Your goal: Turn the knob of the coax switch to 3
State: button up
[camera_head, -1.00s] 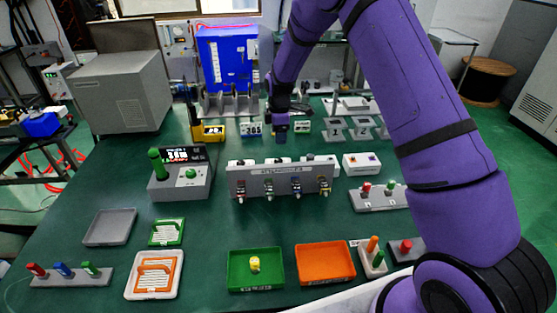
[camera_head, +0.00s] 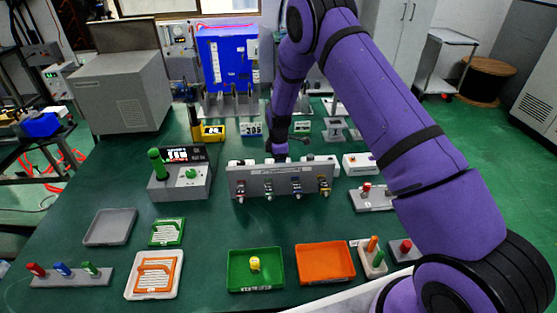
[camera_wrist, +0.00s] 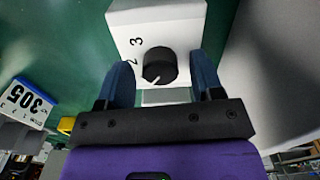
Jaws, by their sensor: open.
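The coax switch (camera_wrist: 180,20) is a white box with a round black knob (camera_wrist: 160,64) and the printed numbers 2 and 3, seen in the wrist view. A white mark on the knob points to its lower left, below the 3 and near the 2; other numbers are hidden. My gripper (camera_wrist: 161,74) is open. Its two blue fingers lie left and right of the knob with gaps on both sides, and I cannot tell their height over it. In the head view my gripper (camera_head: 280,152) is just behind the grey panel; the switch is not clearly visible there.
The grey panel (camera_head: 282,182) with several coloured connectors stands directly in front of my gripper. A 305 display (camera_head: 251,130) and a yellow device (camera_head: 212,133) stand behind to the left. A white box (camera_head: 360,164) is to the right.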

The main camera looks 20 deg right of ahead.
jog(key=c, duration=0.9)
jog(key=shift+m, duration=0.4)
jog(key=m, duration=1.4)
jog(key=shift+m, duration=0.4)
jog(key=m, duration=0.4)
jog(key=shift+m, duration=0.3)
